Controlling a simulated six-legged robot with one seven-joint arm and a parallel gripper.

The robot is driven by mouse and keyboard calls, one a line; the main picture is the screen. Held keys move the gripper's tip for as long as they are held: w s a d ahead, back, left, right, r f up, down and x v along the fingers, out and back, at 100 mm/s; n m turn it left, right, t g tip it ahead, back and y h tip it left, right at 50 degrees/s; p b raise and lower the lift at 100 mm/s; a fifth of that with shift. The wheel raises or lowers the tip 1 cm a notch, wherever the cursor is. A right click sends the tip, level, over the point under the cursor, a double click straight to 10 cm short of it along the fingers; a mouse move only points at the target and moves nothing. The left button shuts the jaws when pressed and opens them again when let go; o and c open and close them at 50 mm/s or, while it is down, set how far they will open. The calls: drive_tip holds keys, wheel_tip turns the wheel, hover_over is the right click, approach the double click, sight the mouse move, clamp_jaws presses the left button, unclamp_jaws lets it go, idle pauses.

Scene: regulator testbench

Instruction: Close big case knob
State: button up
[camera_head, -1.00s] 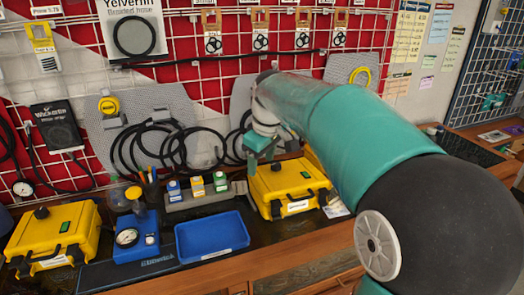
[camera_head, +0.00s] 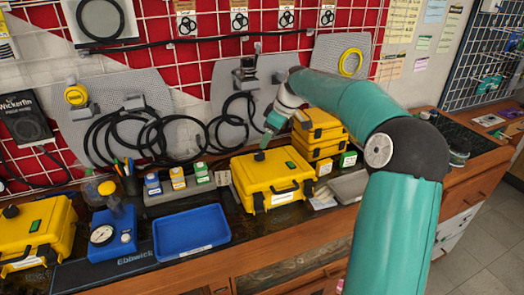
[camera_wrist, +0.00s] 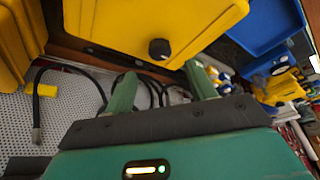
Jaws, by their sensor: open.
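A yellow case (camera_head: 268,184) with a black knob (camera_head: 259,156) on its lid and a black front handle stands at the centre of the bench. My gripper (camera_head: 268,132) is above and behind the knob, angled down toward it. In the wrist view the same knob (camera_wrist: 159,49) shows on the yellow case (camera_wrist: 120,18), beyond and roughly between the two green fingers of my gripper (camera_wrist: 161,86). The fingers are spread, with nothing between them, and look apart from the knob. Another yellow case (camera_head: 40,236) with its own black knob (camera_head: 11,211) stands at the far left.
A blue tray (camera_head: 190,232), a blue gauge unit (camera_head: 113,232) and small bottles (camera_head: 178,178) lie left of the central case. Stacked yellow cases (camera_head: 318,135) stand close behind right. Black hoses (camera_head: 150,140) hang on the back wall.

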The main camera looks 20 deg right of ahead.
sight(260, 153)
drive_tip(key=x, duration=0.7)
drive_tip(key=shift+w+a+f, duration=0.1)
drive_tip(key=shift+a+f, duration=0.05)
drive_tip(key=shift+f, duration=0.15)
drive_tip(key=c, duration=1)
